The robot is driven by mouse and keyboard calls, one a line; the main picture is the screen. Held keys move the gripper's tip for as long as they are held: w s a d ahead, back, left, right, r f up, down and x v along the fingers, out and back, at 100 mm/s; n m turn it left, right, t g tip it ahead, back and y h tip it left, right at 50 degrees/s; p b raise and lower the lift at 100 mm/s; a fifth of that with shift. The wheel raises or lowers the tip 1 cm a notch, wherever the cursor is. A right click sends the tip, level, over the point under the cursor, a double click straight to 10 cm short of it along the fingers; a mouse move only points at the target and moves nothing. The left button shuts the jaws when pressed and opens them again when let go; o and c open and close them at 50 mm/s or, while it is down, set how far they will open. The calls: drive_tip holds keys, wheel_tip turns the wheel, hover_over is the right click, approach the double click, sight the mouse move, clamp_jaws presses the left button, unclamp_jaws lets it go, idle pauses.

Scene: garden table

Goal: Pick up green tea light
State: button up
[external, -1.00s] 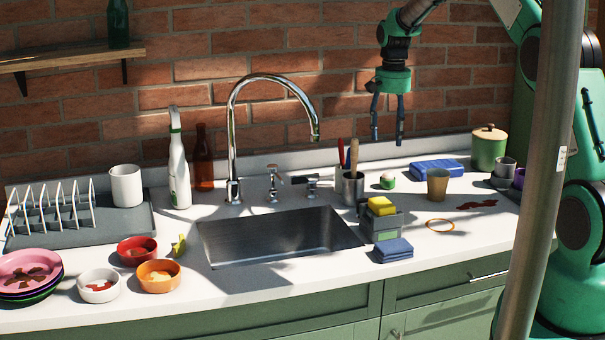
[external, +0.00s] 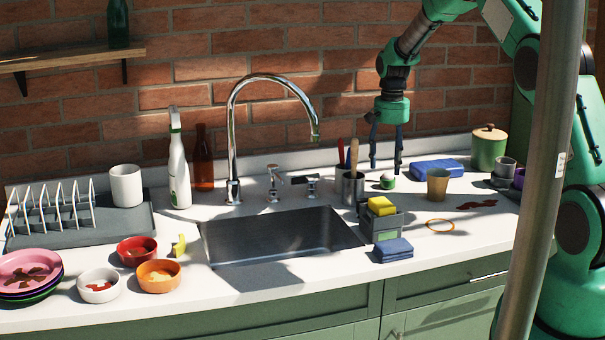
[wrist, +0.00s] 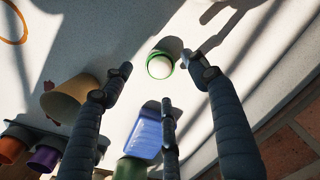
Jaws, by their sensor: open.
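The green tea light (external: 388,183) stands on the white counter to the right of the utensil holder; it is a small green cup with a white top. In the wrist view the tea light (wrist: 159,66) shows from above, near the gap between my fingertips. My gripper (external: 385,167) points down just above the tea light. In the wrist view my gripper (wrist: 161,68) has its dark fingers spread apart, open and empty. Whether any finger touches the tea light cannot be told.
The utensil holder (external: 352,189) is close on the left. A blue container (external: 436,169) and a tan cup (external: 437,186) stand on the right. A grey caddy (external: 381,224) with a yellow sponge (external: 381,206) is in front. The brick wall (external: 300,110) rises behind.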

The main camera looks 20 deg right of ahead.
sight(388, 173)
drive_tip(key=shift+s+a+f+b, duration=0.1)
drive_tip(key=shift+f+b, duration=0.3)
drive_tip(key=shift+f, duration=2.15)
drive_tip(key=shift+c, duration=0.6)
drive_tip(key=c, duration=1.1)
